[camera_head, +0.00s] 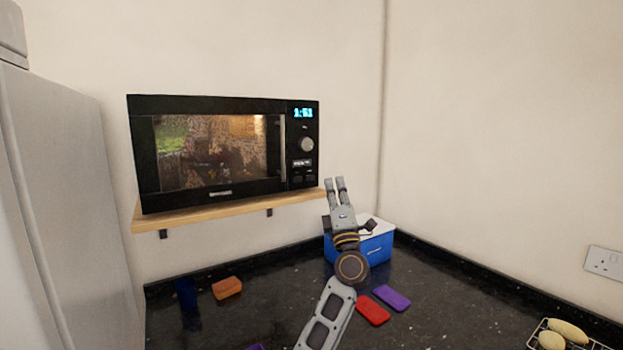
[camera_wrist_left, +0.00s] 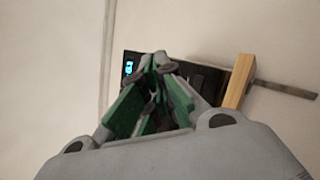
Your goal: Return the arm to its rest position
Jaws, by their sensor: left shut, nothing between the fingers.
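My left gripper (camera_head: 335,184) is raised in front of the blue box with a white lid (camera_head: 377,247), its fingers pointing up beside the right end of the wooden shelf. In the left wrist view its fingers (camera_wrist_left: 159,62) meet at the tips, with nothing between them. My left arm reaches up from the bottom of the head view and hides part of the box. My right gripper is in neither view.
A black microwave (camera_head: 222,150), door closed, sits on the wooden shelf (camera_head: 235,210). The dark counter (camera_head: 440,305) holds an orange block (camera_head: 227,288), a blue cup (camera_head: 187,293), a red item (camera_head: 373,309), a purple item (camera_head: 391,298) and a wire basket (camera_head: 535,335). A grey fridge (camera_head: 70,190) stands left.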

